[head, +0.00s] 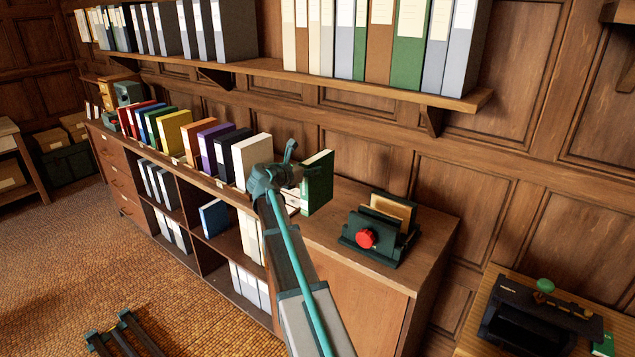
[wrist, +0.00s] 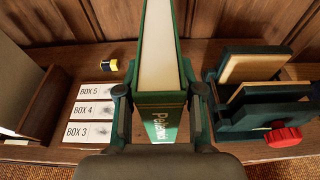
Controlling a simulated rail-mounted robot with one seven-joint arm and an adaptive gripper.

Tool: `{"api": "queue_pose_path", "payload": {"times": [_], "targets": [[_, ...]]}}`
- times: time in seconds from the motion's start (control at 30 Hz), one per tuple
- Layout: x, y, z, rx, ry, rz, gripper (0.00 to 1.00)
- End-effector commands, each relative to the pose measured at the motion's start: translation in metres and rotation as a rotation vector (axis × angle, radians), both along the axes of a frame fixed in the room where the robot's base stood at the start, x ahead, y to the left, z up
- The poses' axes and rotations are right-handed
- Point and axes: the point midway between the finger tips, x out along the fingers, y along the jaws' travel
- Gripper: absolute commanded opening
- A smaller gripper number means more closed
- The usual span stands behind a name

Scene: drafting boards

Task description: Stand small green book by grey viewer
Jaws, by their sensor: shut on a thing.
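A green book (head: 318,183) is upright in my gripper (head: 290,178), above the right part of the cabinet top. In the wrist view the green book (wrist: 160,100) stands between the two fingers of my gripper (wrist: 160,95), with light lettering on its spine and pale page edges on top. I cannot tell whether its bottom touches the cabinet top. A dark grey device with a green knob (head: 535,315), perhaps the grey viewer, is on a separate wooden surface at the lower right. A green thing (head: 604,345) beside it is cut off by the frame.
A dark green holder with a red knob (head: 378,230) stands right of the held book; it also shows in the wrist view (wrist: 262,115). A row of coloured books (head: 180,133) is to the left. Labelled cards (wrist: 92,112) and a small yellow-black item (wrist: 113,65) lie left. A shelf (head: 300,75) hangs above.

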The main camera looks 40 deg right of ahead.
Motion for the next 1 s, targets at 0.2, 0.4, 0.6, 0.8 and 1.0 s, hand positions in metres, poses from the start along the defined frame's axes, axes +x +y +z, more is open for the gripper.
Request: {"api": "queue_pose_path", "payload": {"times": [0.2, 0.4, 0.6, 0.8, 1.0], "targets": [[0.0, -0.021, -0.022, -0.005, 0.002, 0.0, 0.0], [0.0, -0.026, -0.029, -0.005, -0.001, 0.001, 0.0], [0.0, -0.034, -0.046, -0.004, 0.003, 0.0, 0.0], [0.0, -0.033, -0.066, -0.004, 0.0, 0.0, 0.0], [0.0, -0.033, -0.068, -0.005, 0.0, 0.0, 0.0]]}}
